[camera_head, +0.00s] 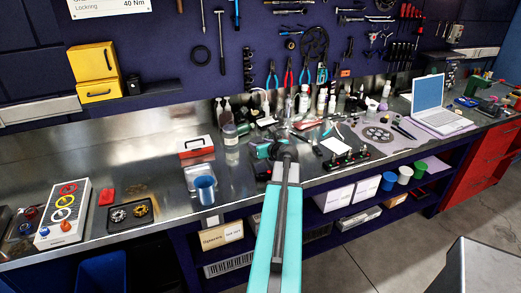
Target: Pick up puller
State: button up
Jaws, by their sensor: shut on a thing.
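My arm reaches forward over the steel workbench (130,180). Its teal and dark wrist ends above the middle of the bench. My gripper (284,136) is small and mostly hidden behind the wrist. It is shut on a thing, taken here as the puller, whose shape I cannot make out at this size. I cannot tell whether the held thing touches the bench top.
A red-and-white box (195,146) and a blue cup (205,189) stand left of my wrist. Bottles (303,100) crowd the back. A laptop (432,100) stands at the right. Pliers (289,73) hang on the wall. The bench's left back is clear.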

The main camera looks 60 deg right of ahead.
jog(key=shift+s+r, duration=0.15)
jog(key=shift+r, duration=0.3)
jog(key=s+b, duration=0.1)
jog(key=s, duration=0.4)
jog(key=s+a+r+b, duration=0.1)
jog(key=s, duration=0.4)
jog(key=s+b, duration=0.2)
jog(key=s, duration=0.3)
jog(key=shift+s+a+r, duration=0.2)
jog(key=shift+s+a, duration=0.1)
jog(key=shift+r, duration=0.1)
